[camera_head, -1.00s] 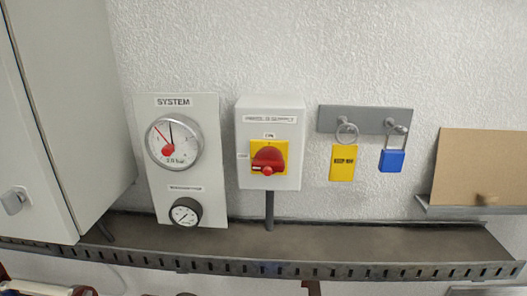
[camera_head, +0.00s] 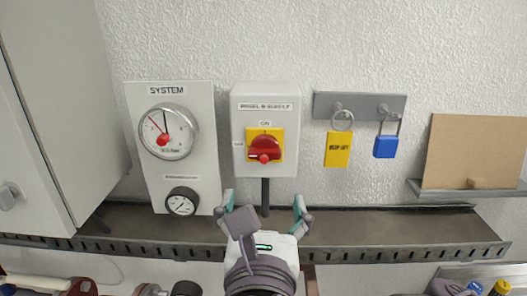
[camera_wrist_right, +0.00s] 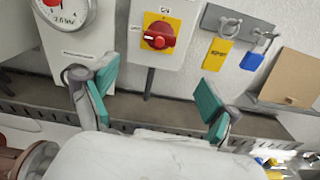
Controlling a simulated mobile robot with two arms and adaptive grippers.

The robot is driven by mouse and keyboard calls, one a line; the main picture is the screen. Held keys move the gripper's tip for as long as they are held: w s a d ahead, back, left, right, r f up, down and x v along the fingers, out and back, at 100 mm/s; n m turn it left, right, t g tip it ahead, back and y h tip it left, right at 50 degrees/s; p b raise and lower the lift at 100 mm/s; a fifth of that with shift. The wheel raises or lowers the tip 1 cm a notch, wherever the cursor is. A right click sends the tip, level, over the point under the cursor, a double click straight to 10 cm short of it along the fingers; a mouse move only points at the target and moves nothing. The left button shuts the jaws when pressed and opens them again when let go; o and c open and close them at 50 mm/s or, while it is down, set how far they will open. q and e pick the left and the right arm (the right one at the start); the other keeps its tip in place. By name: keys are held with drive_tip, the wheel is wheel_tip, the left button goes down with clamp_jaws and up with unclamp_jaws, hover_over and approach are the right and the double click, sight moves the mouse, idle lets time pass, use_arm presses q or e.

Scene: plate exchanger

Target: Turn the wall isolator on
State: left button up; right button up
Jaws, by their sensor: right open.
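The wall isolator (camera_head: 265,130) is a light grey box on the wall with a yellow plate and a red rotary handle (camera_head: 264,149). An "ON" label sits above the plate. My left gripper is not in view.
A gauge panel (camera_head: 150,190) hangs left of the isolator, beside a grey cabinet (camera_head: 60,110). Right of it, a hook rail (camera_head: 359,105) holds a yellow tag (camera_head: 338,149) and a blue padlock (camera_head: 386,147). A slotted metal tray (camera_head: 380,225) runs along the wall below.

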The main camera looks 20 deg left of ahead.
sight(264, 162)
drive_tip(key=shift+n, duration=0.4)
drive_tip(key=p+x, duration=0.1)
drive_tip(key=x, duration=0.3)
drive_tip(key=p+x, duration=0.2)
drive_tip(key=x, duration=0.2)
drive_tip(key=r+p+x, duration=0.1)
drive_tip(key=x, duration=0.4)
drive_tip(key=shift+a+p, duration=0.15)
drive_tip(key=shift+p, duration=0.2)
drive_tip(key=shift+w+a, duration=0.1)
drive_tip(key=shift+w, duration=0.1)
drive_tip(key=c, duration=1.2)
